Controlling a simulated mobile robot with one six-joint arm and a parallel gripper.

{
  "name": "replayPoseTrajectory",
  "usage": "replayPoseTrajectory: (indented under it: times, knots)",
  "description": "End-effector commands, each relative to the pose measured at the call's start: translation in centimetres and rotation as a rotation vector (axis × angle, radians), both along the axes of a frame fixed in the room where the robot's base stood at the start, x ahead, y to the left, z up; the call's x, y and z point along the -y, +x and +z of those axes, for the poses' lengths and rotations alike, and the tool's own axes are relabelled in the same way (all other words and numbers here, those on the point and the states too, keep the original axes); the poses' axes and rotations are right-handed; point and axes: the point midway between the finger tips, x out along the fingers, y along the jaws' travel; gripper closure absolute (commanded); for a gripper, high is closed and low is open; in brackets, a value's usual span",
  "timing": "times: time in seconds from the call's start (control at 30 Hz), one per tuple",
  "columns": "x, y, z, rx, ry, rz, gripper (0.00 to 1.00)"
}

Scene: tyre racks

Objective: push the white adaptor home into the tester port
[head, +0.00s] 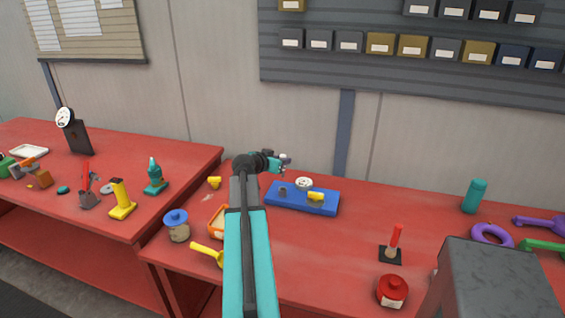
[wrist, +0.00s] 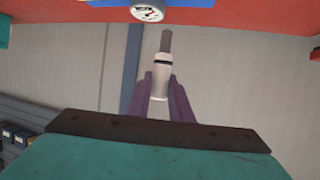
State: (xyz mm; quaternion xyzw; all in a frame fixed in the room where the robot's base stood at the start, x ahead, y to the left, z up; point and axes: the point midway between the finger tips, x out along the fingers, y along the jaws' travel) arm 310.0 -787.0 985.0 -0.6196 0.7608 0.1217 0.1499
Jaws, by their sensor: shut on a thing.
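My gripper (head: 281,163) is above and just behind the left part of the blue tester block (head: 295,206) in the head view. In the wrist view, the purple fingers of my gripper (wrist: 161,100) are shut on the white adaptor (wrist: 161,78). The adaptor has a black ring and a grey narrower end pointing away from the gripper. The tester carries a white round gauge (head: 304,183), a grey stub (head: 283,191) and a yellow part (head: 315,196). The gauge also shows in the wrist view (wrist: 147,12). The adaptor appears apart from the tester. I cannot make out the port opening.
A red stick on a black base (head: 392,248) and a red pot (head: 392,291) stand right.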

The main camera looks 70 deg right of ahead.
Motion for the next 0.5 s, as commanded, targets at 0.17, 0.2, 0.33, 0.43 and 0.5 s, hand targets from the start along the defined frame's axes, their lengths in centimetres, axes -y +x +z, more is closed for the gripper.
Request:
replayPoseTrajectory:
  times: [0.17, 0.2, 0.33, 0.43, 0.5]
  knots:
    - [-0.02, 0.01, -0.37, 0.0, 0.0, 0.0, 1.0]
    - [-0.01, 0.01, -0.44, 0.0, 0.0, 0.0, 1.0]
    - [-0.02, 0.0, -0.65, 0.0, 0.0, 0.0, 1.0]
    - [-0.01, 0.0, -0.83, 0.0, 0.0, 0.0, 1.0]
    - [-0.01, 0.0, -0.95, 0.0, 0.0, 0.0, 1.0]
